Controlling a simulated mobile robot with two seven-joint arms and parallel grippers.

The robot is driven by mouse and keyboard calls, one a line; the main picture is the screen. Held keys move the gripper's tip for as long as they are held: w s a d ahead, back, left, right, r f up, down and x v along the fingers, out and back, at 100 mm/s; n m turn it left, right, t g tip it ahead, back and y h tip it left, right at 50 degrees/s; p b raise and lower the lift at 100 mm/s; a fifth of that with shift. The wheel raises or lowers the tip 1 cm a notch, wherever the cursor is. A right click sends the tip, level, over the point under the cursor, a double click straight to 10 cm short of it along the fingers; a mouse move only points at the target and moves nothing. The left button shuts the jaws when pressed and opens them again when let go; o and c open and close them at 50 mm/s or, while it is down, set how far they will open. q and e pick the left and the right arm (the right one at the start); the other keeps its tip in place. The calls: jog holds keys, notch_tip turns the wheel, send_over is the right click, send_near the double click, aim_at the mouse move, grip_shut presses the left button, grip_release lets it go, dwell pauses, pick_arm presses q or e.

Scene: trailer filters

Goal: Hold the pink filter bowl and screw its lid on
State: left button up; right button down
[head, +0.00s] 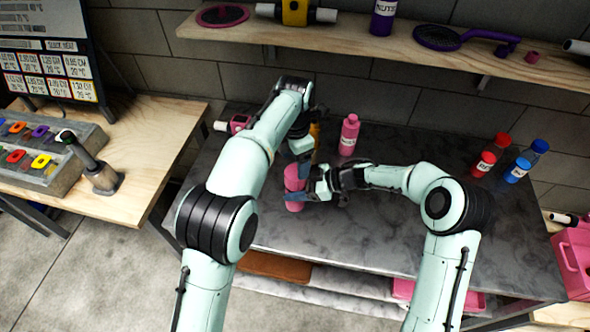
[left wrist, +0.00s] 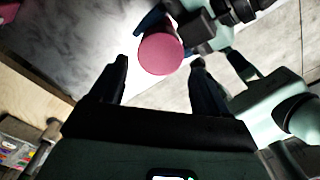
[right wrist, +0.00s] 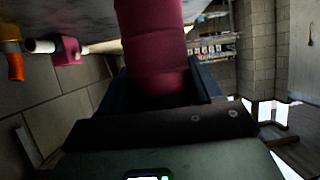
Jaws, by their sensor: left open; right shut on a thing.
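The pink filter bowl (head: 293,206) stands upright on the dark marble table, a pink cylinder partly hidden by my grippers. My right gripper (head: 300,197) is shut around its side; the bowl fills the space between the fingers in the right wrist view (right wrist: 155,65). My left gripper (head: 300,172) is open and points down just above the bowl's top. In the left wrist view, a round pink end face (left wrist: 161,54) lies beyond the open fingertips, roughly between them. I cannot tell whether this face is the lid or how tightly it sits.
A pink bottle (head: 349,135) stands behind the bowl, and an orange thing (head: 315,132) shows behind my left gripper. A pink-and-white fitting (head: 237,124) lies at back left. A wooden shelf (head: 350,42) overhangs the back.

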aim_at(295, 171)
pick_arm(q)
notch_tip(295, 171, down, 6)
jog(key=shift+r, duration=0.1)
dwell(0.4)
jog(key=c, duration=0.9)
jog(key=shift+o, duration=0.2)
jog(key=m, duration=0.8)
jog(key=shift+w, duration=0.1)
jog(key=m, duration=0.6)
jog(key=shift+w+m, duration=0.1)
jog(key=shift+m, duration=0.3)
jog(key=o, duration=1.2)
jog(key=shift+c, duration=0.2)
